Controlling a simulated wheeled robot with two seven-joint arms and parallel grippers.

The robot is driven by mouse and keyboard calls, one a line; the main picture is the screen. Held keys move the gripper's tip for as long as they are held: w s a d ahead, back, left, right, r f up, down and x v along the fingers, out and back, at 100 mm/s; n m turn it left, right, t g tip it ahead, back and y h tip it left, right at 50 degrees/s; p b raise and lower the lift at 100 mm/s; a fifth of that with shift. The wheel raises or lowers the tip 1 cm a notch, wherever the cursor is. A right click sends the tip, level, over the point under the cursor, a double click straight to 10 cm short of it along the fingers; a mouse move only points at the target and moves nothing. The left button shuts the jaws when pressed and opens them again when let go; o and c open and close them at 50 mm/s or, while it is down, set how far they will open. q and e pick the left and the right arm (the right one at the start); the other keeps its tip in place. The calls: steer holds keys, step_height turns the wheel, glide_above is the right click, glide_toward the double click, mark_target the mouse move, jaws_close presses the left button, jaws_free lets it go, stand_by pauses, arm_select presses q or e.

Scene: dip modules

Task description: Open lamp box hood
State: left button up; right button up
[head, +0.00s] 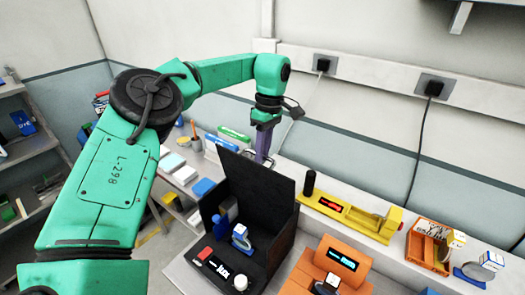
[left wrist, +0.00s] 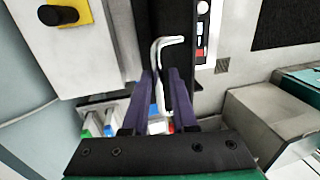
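The black box (head: 272,214) stands on the table in the head view, with tall dark panels at its back and sides. Its front shows a red block, white lettering and a white knob. I cannot tell for certain which panel is the hood. My left gripper (head: 264,142) points down behind the box's back panel, its lower fingers partly hidden. In the left wrist view the two purple fingers (left wrist: 160,72) stand apart. A white bent rod or cable (left wrist: 171,40) passes between them, with gaps beside it. My right gripper is not in view.
An orange device (head: 340,262) with a screen stands right of the box. A yellow unit (head: 350,215) lies behind it. An orange tray (head: 425,247) is further right. Wall sockets (head: 434,84) have hanging cables. Shelves (head: 28,150) stand at the left.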

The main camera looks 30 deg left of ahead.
arm_select(q)
steer(key=shift+o, duration=0.6)
steer(key=shift+w+a, duration=0.1)
steer(key=shift+w, duration=0.25)
steer(key=shift+s+r, duration=0.15)
steer(key=shift+s, duration=0.05)
steer(key=shift+s, duration=0.1)
